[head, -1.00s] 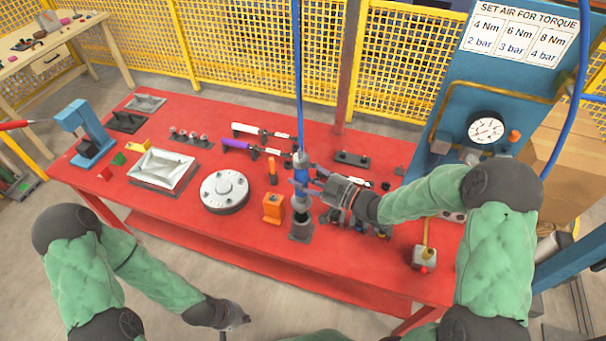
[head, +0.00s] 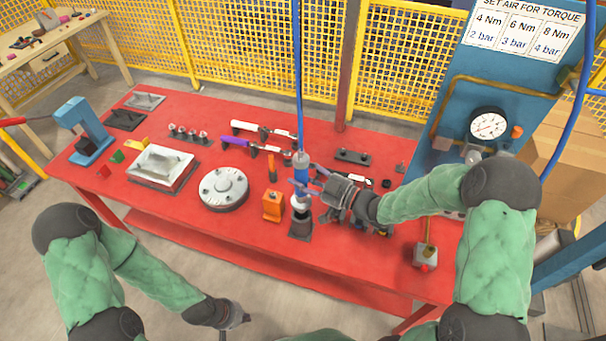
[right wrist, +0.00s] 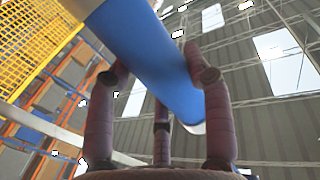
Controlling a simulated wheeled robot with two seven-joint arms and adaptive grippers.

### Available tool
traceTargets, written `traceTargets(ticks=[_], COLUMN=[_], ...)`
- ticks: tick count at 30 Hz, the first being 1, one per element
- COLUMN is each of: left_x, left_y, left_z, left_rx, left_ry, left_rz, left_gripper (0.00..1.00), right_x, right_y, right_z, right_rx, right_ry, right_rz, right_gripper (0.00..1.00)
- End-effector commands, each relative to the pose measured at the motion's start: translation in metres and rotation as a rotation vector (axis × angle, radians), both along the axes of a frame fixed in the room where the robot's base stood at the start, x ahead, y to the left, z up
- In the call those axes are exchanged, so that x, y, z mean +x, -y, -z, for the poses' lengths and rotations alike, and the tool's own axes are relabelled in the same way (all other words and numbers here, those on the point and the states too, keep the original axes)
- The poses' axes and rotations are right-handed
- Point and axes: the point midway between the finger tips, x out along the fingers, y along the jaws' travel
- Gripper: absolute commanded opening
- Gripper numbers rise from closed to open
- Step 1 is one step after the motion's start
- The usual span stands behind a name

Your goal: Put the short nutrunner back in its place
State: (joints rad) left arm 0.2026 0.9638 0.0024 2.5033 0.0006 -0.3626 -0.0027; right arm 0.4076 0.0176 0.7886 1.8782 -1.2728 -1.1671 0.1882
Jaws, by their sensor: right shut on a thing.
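The short nutrunner (head: 301,171) is a blue upright tool hanging below a blue hose in the head view. It is also the blue cylinder crossing the right wrist view (right wrist: 155,55). My right gripper (head: 320,187) is shut on its blue body, with fingers on both sides. Directly below it in the picture is a dark holder (head: 300,230) with a square base on the red table. I cannot tell whether the tool's lower end touches or sits in the holder. My left gripper (head: 242,319) is low in front of the table, away from the tool; its finger opening is unclear.
The red table (head: 240,245) carries an orange block (head: 272,206) just left of the holder and a round grey flange (head: 223,188) further left. Two long tools (head: 262,130) lie behind. A blue gauge panel (head: 450,140) stands at right. Dark parts crowd beneath my right wrist.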

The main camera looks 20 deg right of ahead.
Motion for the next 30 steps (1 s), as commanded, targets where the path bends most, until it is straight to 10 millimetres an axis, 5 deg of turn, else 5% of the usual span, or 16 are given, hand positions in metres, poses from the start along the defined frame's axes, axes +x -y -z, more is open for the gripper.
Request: traceTargets(ticks=[30], left_x=[0.000], left_y=[0.000], left_z=[0.013], left_rx=[0.000], left_ry=[0.000], left_rz=[0.000], left_gripper=[0.00], right_x=[0.000], right_y=[0.000], right_z=[0.015], right_rx=[0.000], right_ry=[0.003], right_rz=[0.000], right_gripper=[0.00])
